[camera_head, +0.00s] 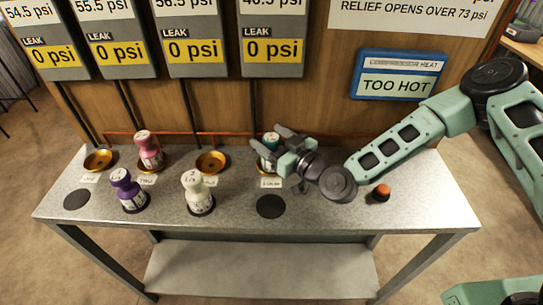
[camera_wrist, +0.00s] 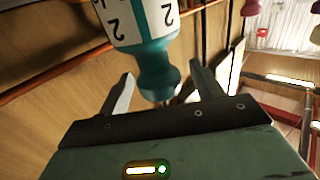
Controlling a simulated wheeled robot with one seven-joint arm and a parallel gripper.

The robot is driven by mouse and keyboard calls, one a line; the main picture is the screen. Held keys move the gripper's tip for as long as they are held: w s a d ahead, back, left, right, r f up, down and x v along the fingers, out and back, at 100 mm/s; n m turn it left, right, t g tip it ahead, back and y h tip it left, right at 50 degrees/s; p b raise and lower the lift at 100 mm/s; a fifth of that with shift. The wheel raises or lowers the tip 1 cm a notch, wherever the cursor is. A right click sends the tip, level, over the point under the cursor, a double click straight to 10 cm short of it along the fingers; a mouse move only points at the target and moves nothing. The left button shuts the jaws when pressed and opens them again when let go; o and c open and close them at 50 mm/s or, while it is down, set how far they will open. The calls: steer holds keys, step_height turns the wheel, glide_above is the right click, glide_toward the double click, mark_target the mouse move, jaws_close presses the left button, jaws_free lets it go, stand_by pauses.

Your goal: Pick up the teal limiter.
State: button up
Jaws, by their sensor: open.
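The teal limiter (camera_head: 267,158) stands in the gold cup on the right of the metal bench in the head view, partly hidden by my gripper. It has a white band with black digits. In the wrist view the teal limiter (camera_wrist: 155,60) fills the upper middle, its narrow teal end between my two fingers. My gripper (camera_head: 266,137) reaches in from the right, with one finger on each side of the limiter. In the wrist view my gripper (camera_wrist: 162,72) is open, with a gap visible beside the limiter's end. Contact cannot be made out.
A pink limiter (camera_head: 149,152) stands in another gold cup. Purple (camera_head: 130,192) and cream (camera_head: 197,194) limiters stand at the front. Gold cups at left (camera_head: 98,160) and middle (camera_head: 212,163) are empty. A black disc (camera_head: 270,206) is bare. An orange button (camera_head: 381,192) sits right.

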steer(key=c, duration=1.3)
jaws_close()
steer(key=shift+r, duration=0.1)
